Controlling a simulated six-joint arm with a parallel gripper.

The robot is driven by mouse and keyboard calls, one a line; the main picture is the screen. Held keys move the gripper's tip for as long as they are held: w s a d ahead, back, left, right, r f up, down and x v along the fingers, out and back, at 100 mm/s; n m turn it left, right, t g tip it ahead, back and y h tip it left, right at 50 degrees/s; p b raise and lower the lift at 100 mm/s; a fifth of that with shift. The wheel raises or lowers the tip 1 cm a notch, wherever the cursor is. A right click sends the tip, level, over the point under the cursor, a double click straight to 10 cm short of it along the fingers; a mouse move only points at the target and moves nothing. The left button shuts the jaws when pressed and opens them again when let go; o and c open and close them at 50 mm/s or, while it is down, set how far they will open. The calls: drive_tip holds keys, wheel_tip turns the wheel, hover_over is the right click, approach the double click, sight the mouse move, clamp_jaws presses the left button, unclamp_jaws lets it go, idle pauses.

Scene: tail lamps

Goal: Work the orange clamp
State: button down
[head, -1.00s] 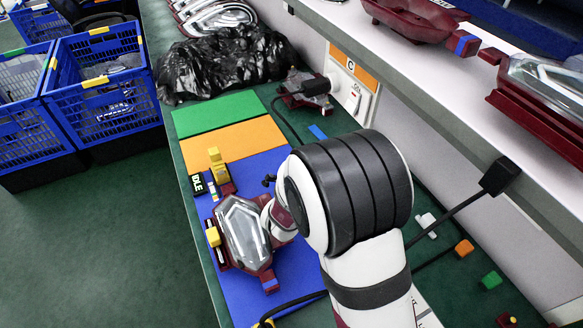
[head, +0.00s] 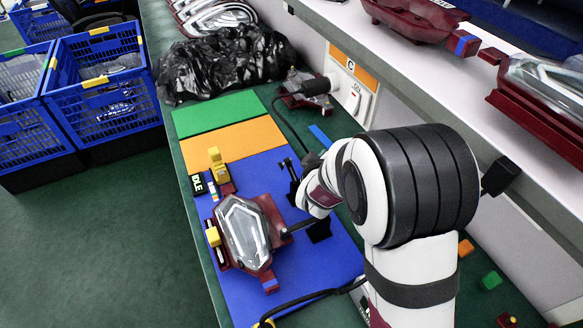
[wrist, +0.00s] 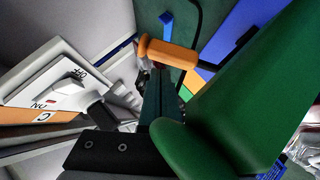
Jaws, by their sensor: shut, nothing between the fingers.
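In the wrist view an orange handle (wrist: 168,53), which I take to be the orange clamp's, lies across the tip of my gripper (wrist: 158,78). The dark fingers are shut with nothing between them; whether they touch the handle I cannot tell. In the head view my arm hides the fingertips and no orange handle is clear. A black upright bracket (head: 290,169) and another black piece (head: 318,231) stand on the blue mat beside my wrist. A tail lamp (head: 244,233) with clear lens and dark red housing lies left of them, with yellow clamps (head: 213,237) at its left.
A large green rounded shape (wrist: 235,100) fills the wrist view's right side. A switch box (head: 352,91), cable and shelf edge (head: 440,105) lie on the right. A black bag (head: 222,65) lies at the back. The green (head: 220,113) and orange (head: 232,146) mats are mostly clear.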

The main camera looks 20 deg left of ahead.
idle(0.3)
drive_tip(key=s+d+r, duration=0.1)
drive_tip(key=s+r, duration=0.8)
drive_tip(key=shift+r, duration=0.3)
